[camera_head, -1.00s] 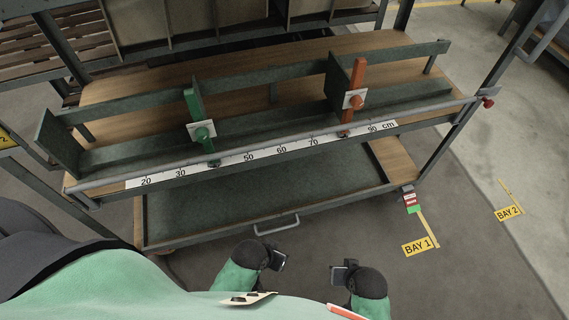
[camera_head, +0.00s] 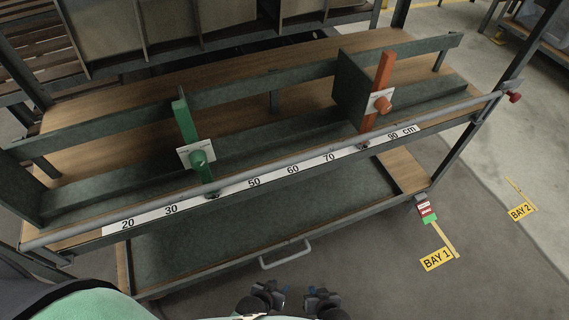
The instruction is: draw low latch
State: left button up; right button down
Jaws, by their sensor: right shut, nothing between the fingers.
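A green upright latch plate with a white card and a round green knob (camera_head: 198,158) stands on the long rail, near the low end of the scale, a little left of the 50 mark. An orange upright plate with a white card and orange knob (camera_head: 382,104) stands between the 70 and 90 marks. My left gripper (camera_head: 277,297) is at the bottom of the view, in front of the cart; its finger opening is not clear. My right gripper (camera_head: 318,297) is just right of it, shut and empty. Both are well away from the knobs.
A grey bar with a white centimetre scale (camera_head: 240,184) runs along the shelf front, ending in a red knob (camera_head: 514,97). Below are a dark lower tray (camera_head: 270,220) and a cart handle (camera_head: 285,256). A yellow BAY 1 label (camera_head: 437,259) marks the open floor at right.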

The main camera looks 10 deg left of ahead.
aim_at(514, 98)
jog(key=j+z, duration=0.1)
jog(key=z, duration=1.15)
